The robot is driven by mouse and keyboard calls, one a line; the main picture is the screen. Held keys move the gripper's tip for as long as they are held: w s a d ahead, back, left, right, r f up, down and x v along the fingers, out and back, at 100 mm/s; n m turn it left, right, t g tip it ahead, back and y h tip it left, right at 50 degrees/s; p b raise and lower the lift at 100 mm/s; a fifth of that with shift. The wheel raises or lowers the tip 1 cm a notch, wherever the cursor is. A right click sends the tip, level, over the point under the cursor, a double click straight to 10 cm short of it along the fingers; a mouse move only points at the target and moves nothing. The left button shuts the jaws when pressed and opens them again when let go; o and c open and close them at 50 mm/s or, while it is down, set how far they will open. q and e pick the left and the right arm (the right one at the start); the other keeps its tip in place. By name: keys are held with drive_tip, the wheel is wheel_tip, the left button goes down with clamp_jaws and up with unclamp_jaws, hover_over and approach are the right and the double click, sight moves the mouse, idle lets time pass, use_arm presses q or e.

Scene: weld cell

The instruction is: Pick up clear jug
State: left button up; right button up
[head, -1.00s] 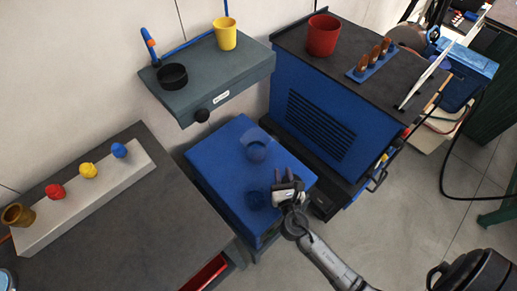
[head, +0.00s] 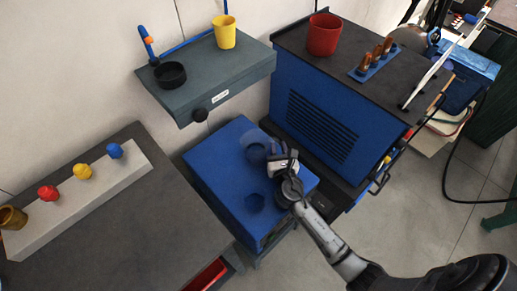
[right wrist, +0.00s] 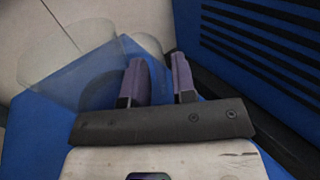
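The clear jug (head: 255,150) stands on the blue cabinet top and is hard to make out against it. In the right wrist view the see-through jug (right wrist: 95,70) fills the upper left, overlapping the left finger. My right gripper (head: 272,156) is beside the jug, on its right side in the head view. In the right wrist view its two purple fingers (right wrist: 160,78) are apart, with a faint clear edge near the gap. I cannot tell whether they touch the jug. My left gripper is not in view.
A grey wall shelf (head: 240,68) overhangs behind. A dark bench (head: 150,215) is at left.

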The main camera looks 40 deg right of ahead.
clamp_jaws()
idle(0.4)
drive_tip(key=shift+w+r, duration=0.1)
idle(0.3)
